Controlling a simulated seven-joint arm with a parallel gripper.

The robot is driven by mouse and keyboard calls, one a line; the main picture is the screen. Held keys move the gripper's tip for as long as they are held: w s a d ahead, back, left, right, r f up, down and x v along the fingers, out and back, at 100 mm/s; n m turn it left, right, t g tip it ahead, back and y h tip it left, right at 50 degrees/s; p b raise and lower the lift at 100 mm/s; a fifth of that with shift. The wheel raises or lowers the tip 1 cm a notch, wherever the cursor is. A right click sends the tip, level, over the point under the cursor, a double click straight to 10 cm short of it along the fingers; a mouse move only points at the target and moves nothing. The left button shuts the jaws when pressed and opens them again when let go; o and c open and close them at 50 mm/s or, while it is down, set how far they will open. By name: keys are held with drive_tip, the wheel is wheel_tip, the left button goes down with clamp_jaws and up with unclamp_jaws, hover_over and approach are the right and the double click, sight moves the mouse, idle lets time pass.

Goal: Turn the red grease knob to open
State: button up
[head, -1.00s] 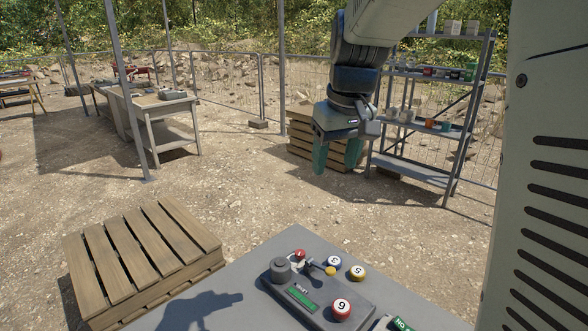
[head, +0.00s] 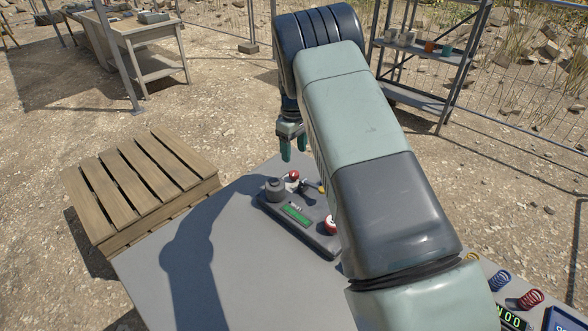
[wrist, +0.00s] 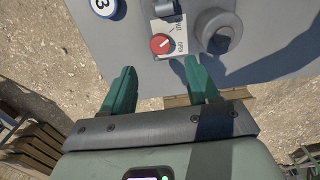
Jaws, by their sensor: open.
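The red grease knob (head: 293,175) sits at the back of the grey panel (head: 318,236) on the table. In the wrist view the red knob (wrist: 161,44) is round with a pale line across it, on a white plate lettered for open and shut. My gripper (head: 293,153) is open and empty, its green fingers pointing down above and behind the knob. In the wrist view my gripper (wrist: 159,68) has its fingertips apart, with the knob seen just beyond the gap between them. No contact shows.
A grey round knob (wrist: 218,30) stands close beside the red one. A blue-and-white numbered ball (wrist: 103,5) is on the other side. A red-and-white ball (head: 330,225) is partly behind my arm. Coil springs (head: 499,281) lie at right. The table's left part (head: 185,245) is clear; a pallet (head: 140,188) stands beyond.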

sight(294, 173)
wheel_tip(294, 173, down, 8)
drive_tip(key=shift+f, duration=0.1)
idle(0.4)
